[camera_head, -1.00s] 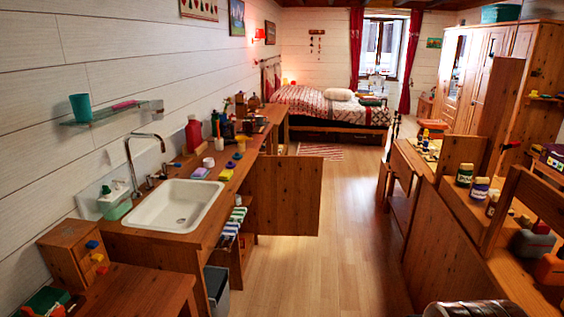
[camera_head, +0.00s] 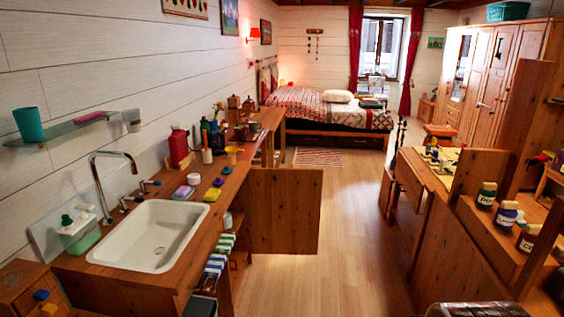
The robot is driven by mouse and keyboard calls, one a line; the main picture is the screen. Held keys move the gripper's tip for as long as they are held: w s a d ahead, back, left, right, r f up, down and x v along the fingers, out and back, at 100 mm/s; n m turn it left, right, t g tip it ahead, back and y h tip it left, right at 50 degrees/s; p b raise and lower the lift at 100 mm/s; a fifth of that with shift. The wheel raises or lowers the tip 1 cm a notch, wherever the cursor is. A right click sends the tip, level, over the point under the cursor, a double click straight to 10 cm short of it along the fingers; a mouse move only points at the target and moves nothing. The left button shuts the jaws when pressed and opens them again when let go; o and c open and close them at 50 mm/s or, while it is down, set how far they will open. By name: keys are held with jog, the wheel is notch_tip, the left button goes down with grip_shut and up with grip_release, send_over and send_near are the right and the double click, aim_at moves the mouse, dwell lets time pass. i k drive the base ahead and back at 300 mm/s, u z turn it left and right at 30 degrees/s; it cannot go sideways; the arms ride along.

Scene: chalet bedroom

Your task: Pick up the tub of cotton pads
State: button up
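I cannot pick out the tub of cotton pads for certain. A small round whitish item with a pinkish top (camera_head: 193,179) stands on the wooden counter (camera_head: 203,222) behind the sink; it could be the tub, but it is too small to tell. A pale grey-white cup (camera_head: 131,120) stands at the right end of the glass wall shelf (camera_head: 72,129). My gripper does not show in the head view. Only a dark rounded shape, perhaps part of my arm, shows at the bottom right edge.
An open cabinet door (camera_head: 284,211) juts into the aisle. The wooden floor (camera_head: 337,258) is clear; a bench with jars (camera_head: 486,195) stands right.

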aim_at(227, 220)
jog(key=i, duration=3.5)
jog(key=u, duration=1.6)
